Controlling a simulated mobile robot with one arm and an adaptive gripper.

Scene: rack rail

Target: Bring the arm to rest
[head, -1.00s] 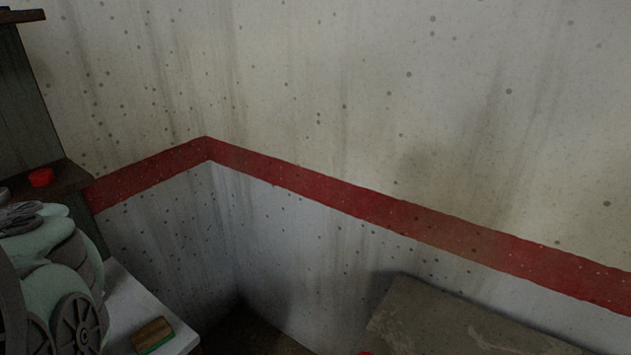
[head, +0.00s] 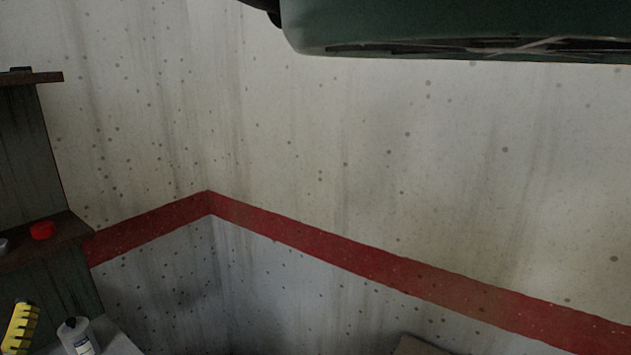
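My gripper is not in view, and no part of my arm that I can be sure of shows now. Whether the gripper is open or shut, and whether it holds anything, cannot be seen. The head view looks at a pale speckled wall corner (head: 420,130) with a red painted band (head: 340,249).
A dark shelf unit (head: 40,252) with a red round item (head: 41,230) stands at left. Below are a yellow notched item (head: 20,328) and a bottle (head: 76,340) beside a pale surface (head: 118,345). A dark green body (head: 450,25) overhangs top right.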

